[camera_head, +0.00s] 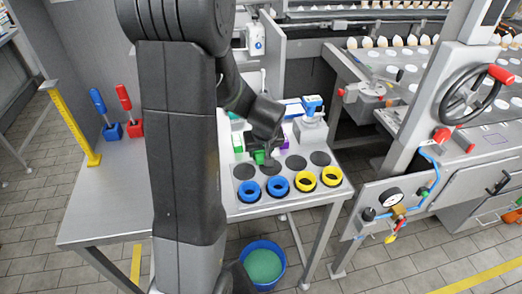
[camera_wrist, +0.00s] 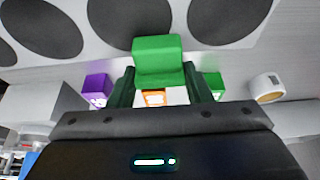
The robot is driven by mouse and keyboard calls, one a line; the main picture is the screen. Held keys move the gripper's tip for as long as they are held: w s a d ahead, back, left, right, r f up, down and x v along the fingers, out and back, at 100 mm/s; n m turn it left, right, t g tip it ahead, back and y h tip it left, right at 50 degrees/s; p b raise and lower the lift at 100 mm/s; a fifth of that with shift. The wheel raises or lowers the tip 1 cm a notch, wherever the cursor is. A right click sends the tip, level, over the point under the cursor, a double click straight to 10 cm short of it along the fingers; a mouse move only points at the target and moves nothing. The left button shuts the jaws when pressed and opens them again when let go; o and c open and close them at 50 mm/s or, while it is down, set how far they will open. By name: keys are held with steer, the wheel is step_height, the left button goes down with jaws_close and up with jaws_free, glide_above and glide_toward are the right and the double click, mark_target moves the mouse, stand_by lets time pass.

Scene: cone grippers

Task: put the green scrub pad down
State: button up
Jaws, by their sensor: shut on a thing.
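The green scrub pad (camera_wrist: 158,55) is a green block between the two fingertips of my gripper (camera_wrist: 160,78) in the wrist view. My gripper is shut on it. In the head view the pad (camera_head: 259,157) shows below my dark wrist, over the white board (camera_head: 233,160) near its dark round spots. I cannot tell whether the pad touches the surface. My gripper's fingers (camera_head: 268,158) are partly hidden by my wrist in the head view.
Two blue rings (camera_head: 249,191) and two yellow rings (camera_head: 331,176) line the board's front. Dark spots (camera_head: 297,162) behind are bare. A purple block (camera_wrist: 97,88), an orange block (camera_wrist: 154,98) and another green block (camera_wrist: 214,84) are close by. A blue bucket (camera_head: 263,264) stands below.

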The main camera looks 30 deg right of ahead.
steer(key=shift+f, duration=0.15)
steer(key=o, duration=0.9)
steer(key=shift+f, duration=0.1)
